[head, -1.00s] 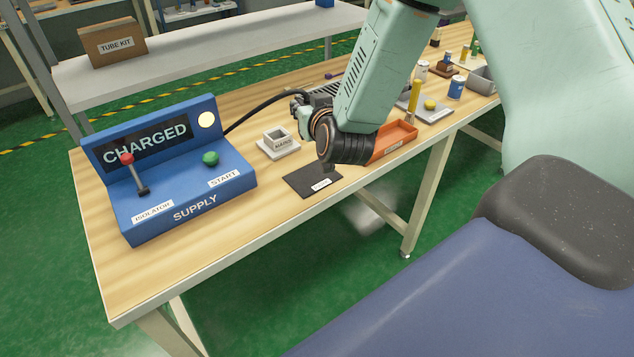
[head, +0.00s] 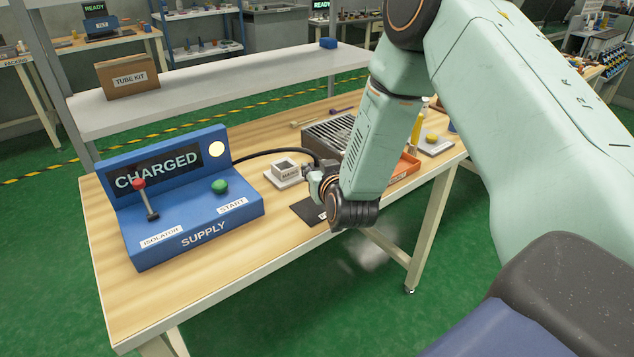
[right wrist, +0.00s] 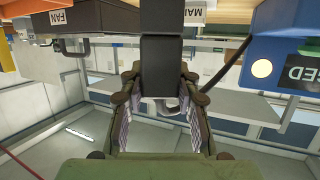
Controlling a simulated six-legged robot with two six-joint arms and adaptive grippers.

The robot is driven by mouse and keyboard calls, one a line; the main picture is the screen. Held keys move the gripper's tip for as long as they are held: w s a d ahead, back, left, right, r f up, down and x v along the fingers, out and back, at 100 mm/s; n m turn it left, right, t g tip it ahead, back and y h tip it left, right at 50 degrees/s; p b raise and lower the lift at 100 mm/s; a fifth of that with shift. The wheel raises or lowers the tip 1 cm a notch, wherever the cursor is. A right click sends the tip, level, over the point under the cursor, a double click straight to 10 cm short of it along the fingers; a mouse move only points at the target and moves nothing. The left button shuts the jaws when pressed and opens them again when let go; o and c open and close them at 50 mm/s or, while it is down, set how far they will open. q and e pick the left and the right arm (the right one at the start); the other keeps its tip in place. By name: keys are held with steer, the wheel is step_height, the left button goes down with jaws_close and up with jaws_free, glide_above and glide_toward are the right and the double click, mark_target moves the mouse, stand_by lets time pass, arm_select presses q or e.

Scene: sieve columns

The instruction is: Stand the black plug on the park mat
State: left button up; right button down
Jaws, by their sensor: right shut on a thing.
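My right gripper (head: 316,182) is at the right of the MAINS socket block, over or beside the far edge of the black park mat (head: 304,208). My arm hides part of the mat and most of its label. In the right wrist view the gripper (right wrist: 160,90) is shut on the black plug (right wrist: 161,68), a dark block between the fingers. A black cable (head: 275,151) runs from behind the blue supply towards the gripper. I cannot tell whether the plug touches the mat. My left gripper is not in view.
The MAINS socket block (head: 285,173) stands close left of the gripper. The blue supply (head: 190,225) reads CHARGED and its lamp is lit. A grey ribbed unit (head: 335,135) and an orange tray (head: 404,165) are beyond my arm. The table's front edge is close.

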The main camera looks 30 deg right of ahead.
steer(key=f, duration=0.3)
steer(key=shift+d+b, duration=0.3)
steer(key=shift+f, duration=0.15)
steer(key=shift+a, duration=0.25)
steer(key=shift+s, duration=0.1)
steer(key=c, duration=1.2)
jaws_free()
steer(key=shift+d+f, duration=0.15)
steer(key=shift+d, duration=0.1)
steer(key=shift+o, duration=1.1)
steer(key=shift+a, duration=0.2)
steer(key=shift+r, duration=0.2)
